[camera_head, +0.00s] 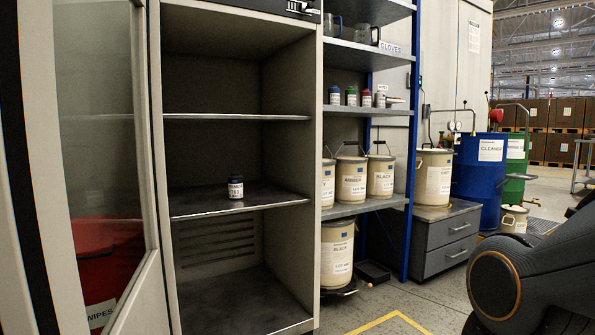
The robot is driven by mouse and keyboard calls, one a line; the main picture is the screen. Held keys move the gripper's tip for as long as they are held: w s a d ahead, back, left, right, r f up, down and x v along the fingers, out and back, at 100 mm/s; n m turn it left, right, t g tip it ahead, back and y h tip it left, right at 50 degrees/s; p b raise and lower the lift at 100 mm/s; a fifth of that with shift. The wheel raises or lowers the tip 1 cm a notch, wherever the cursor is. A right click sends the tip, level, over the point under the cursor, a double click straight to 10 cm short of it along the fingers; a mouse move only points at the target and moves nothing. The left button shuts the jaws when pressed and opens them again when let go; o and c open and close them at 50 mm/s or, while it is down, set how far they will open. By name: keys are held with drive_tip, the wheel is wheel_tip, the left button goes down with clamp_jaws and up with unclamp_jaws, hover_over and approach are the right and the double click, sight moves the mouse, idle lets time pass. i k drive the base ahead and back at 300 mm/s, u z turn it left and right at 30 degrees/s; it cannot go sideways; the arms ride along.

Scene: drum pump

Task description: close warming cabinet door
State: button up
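The warming cabinet (314,180) stands open in the left half of the head view, its shelves facing me. Its door (147,290), a pale frame with a glass pane (95,130), is swung open at the left, close to the camera. A small dark bottle with a white label (236,187) stands on the middle shelf (255,203). The door's handle cannot be made out. Part of my arm (535,275) shows at the lower right, well apart from the door. My gripper is not in view.
A red bin labelled WIPES (105,265) shows behind the door glass. Right of the cabinet, a blue-posted rack (411,130) holds several pails, bottles and jugs. A grey drawer unit (440,240) and a blue drum (478,175) stand farther right. Floor (365,308) shows clear at the lower middle.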

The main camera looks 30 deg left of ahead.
sight(41, 292)
drive_tip(key=i, duration=1.05)
drive_tip(key=u, duration=1.95)
